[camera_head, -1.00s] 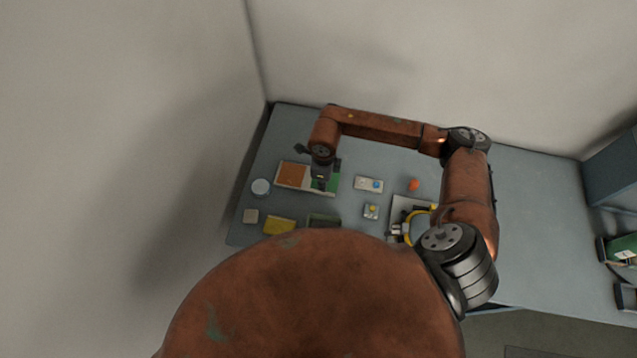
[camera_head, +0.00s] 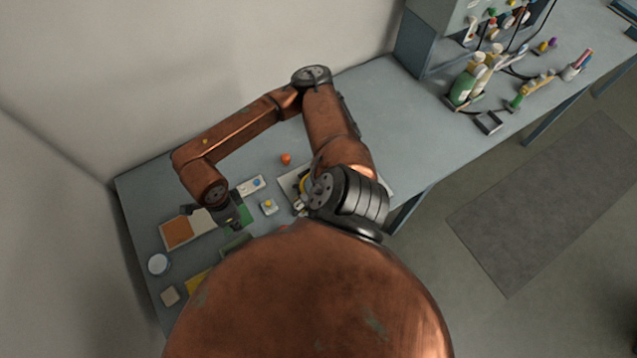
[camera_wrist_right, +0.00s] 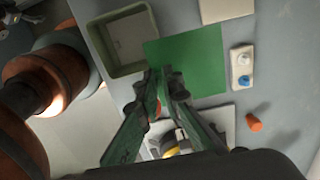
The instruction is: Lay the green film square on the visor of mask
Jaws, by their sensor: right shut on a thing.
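The green film square (camera_wrist_right: 198,62) lies flat in front of my right gripper (camera_wrist_right: 163,88) in the right wrist view. The fingers are shut on its near edge. In the head view the square (camera_head: 246,214) shows beside my right gripper (camera_head: 232,224), at the right end of a pale board. The mask, with a yellow band (camera_wrist_right: 180,154) and a white part, is mostly hidden behind the fingers in the wrist view. In the head view my arm covers most of the mask, and only a bit of its yellow band (camera_head: 304,184) shows. My left gripper is out of view.
A pale board (camera_head: 203,222) with an orange square (camera_head: 177,232) lies left of the gripper. A green open bin (camera_wrist_right: 108,62) stands close by the film. A small plate with knobs (camera_head: 251,185) and an orange piece (camera_head: 286,158) lie beyond. A wall bounds the table's back.

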